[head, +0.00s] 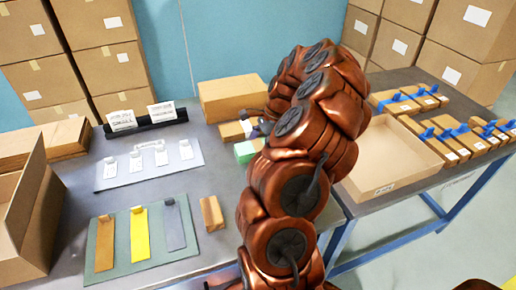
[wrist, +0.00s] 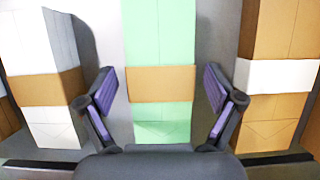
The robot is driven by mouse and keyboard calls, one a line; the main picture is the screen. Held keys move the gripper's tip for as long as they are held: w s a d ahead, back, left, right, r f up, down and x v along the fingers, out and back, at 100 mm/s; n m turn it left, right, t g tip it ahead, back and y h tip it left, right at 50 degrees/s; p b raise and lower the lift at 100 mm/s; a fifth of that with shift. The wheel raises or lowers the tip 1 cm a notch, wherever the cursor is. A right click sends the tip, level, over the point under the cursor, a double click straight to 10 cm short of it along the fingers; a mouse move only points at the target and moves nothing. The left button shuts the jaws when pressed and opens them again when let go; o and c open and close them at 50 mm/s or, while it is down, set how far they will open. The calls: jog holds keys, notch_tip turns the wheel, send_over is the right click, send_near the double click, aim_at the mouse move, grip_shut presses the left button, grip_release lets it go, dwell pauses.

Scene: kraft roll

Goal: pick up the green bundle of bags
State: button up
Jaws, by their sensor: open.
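The green bundle of bags (wrist: 160,40) stands in the middle of the wrist view, pale green with a brown band around it. My gripper (wrist: 158,90) is open, with one finger on each side of the bundle. I cannot tell whether the fingers touch it, but gaps show on both sides. In the head view, the green bundle (head: 245,151) is partly hidden behind my arm, and my gripper is mostly hidden too.
In the wrist view, a white bundle (wrist: 50,50) with a brown band stands left of the green one. A brown bundle (wrist: 275,35) with a white band stands close on the right. In the head view, a cardboard box (head: 232,97) stands behind them. An open carton (head: 385,165) lies right of my arm.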

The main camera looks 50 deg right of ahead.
jog(key=c, duration=1.4)
jog(key=shift+o, duration=0.2)
